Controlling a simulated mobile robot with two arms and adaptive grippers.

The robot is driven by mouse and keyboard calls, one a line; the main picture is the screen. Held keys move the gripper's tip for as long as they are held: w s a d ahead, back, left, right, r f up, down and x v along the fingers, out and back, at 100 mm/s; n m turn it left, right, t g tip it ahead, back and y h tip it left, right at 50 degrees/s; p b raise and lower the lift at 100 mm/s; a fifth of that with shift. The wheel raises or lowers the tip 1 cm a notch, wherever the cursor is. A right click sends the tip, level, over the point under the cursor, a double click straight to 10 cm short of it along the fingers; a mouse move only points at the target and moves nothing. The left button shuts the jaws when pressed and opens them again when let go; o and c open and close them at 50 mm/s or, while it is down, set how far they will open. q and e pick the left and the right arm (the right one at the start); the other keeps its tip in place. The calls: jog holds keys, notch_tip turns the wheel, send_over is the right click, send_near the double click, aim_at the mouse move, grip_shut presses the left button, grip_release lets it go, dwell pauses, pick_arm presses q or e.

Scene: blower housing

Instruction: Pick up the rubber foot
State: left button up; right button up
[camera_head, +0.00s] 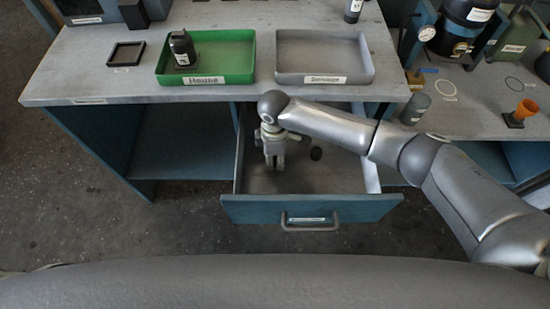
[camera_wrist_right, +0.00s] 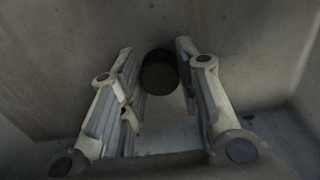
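The rubber foot looks to be the small black round piece (camera_head: 316,153) lying in the open drawer (camera_head: 345,209). In the right wrist view the black piece (camera_wrist_right: 159,72) sits just beyond and between my fingertips, and I cannot see contact. My right gripper (camera_head: 275,165) reaches down into the drawer, to the left of the black piece in the head view. Its two fingers (camera_wrist_right: 157,65) stand apart with nothing held between them. My left gripper is not in view.
The drawer's walls and front handle (camera_head: 312,226) surround the gripper. Above are the worktop (camera_head: 130,85), a green tray (camera_head: 240,60) with a black bottle (camera_head: 182,48), and an empty grey tray (camera_head: 325,54). A small bottle (camera_head: 415,108) stands at right.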

jog(key=shift+c, duration=1.4)
